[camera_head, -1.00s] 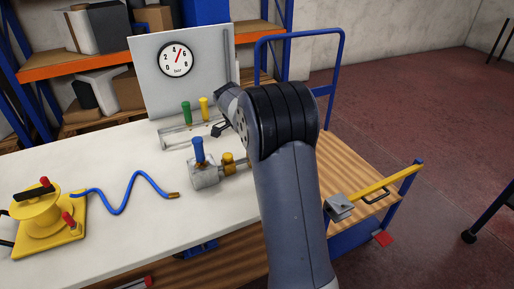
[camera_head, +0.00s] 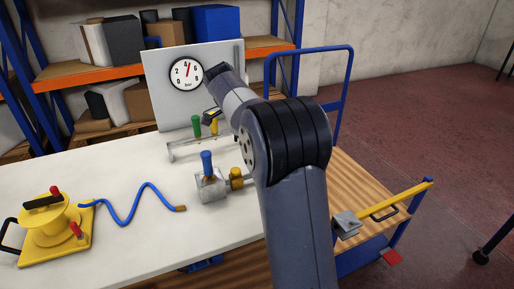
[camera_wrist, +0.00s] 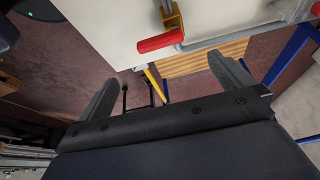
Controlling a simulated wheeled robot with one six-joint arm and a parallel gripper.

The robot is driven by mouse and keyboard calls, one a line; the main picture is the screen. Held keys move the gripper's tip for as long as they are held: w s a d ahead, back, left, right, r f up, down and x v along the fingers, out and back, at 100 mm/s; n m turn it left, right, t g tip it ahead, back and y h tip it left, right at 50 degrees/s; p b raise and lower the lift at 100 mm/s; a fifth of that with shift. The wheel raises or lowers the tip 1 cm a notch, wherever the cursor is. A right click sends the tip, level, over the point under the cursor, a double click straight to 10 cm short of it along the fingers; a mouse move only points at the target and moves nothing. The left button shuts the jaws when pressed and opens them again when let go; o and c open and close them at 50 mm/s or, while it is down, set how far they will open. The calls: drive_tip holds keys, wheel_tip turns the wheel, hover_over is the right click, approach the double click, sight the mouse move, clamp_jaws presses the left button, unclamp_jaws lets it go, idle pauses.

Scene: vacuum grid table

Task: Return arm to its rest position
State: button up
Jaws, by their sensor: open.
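My gripper (camera_wrist: 168,95) is open and empty in the wrist view, its two grey fingers wide apart with nothing between them. In the head view my gripper (camera_head: 211,116) is small and partly hidden behind my arm, above the white table (camera_head: 130,163) near the green and yellow handles. My arm rises from the bottom of the head view, bends at the black joint and reaches back towards the grey gauge panel.
A grey valve block with a blue handle (camera_head: 207,163) stands on the table. A blue hose (camera_head: 125,208) and a yellow reel (camera_head: 52,222) lie left. A wooden-topped cart (camera_head: 365,185) with a yellow bar stands right. A red handle (camera_wrist: 160,42) shows near the fingers in the wrist view.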

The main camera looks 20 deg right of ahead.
drive_tip(key=shift+r, duration=0.1)
drive_tip(key=x, duration=1)
drive_tip(key=shift+d+f, duration=0.25)
drive_tip(key=shift+f, duration=0.1)
drive_tip(key=shift+a+r, duration=0.1)
drive_tip(key=shift+r, duration=0.05)
